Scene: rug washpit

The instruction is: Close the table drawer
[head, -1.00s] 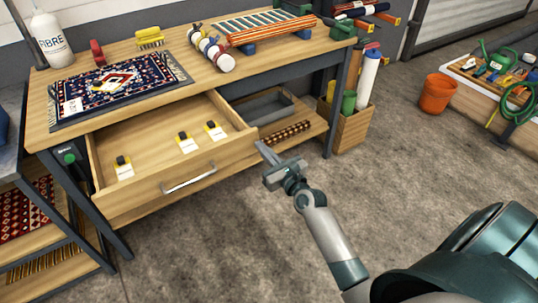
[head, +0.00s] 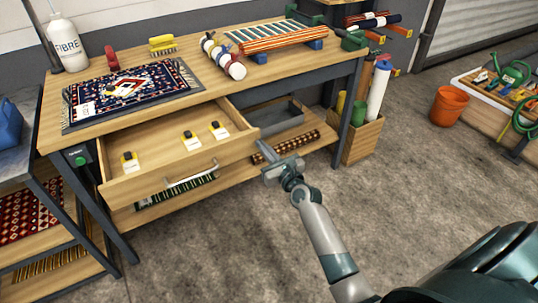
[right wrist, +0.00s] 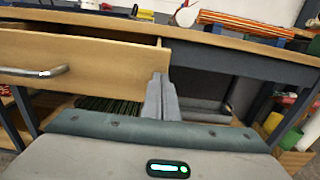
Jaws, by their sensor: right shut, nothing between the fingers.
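The table drawer (head: 150,176) is pulled out of the wooden table (head: 190,97). It holds several small items with white and yellow labels. Its metal handle (head: 190,178) is on the front panel, and the handle also shows in the right wrist view (right wrist: 36,72). My right gripper (head: 265,152) is shut and empty, by the right end of the drawer front. In the right wrist view its fingers (right wrist: 161,98) overlap the right end of the front panel (right wrist: 100,58); I cannot tell if they touch. My left gripper is not in view.
A wooden bin (head: 361,138) stands right of the table. An orange bucket (head: 450,105) is farther right. The floor in front is clear.

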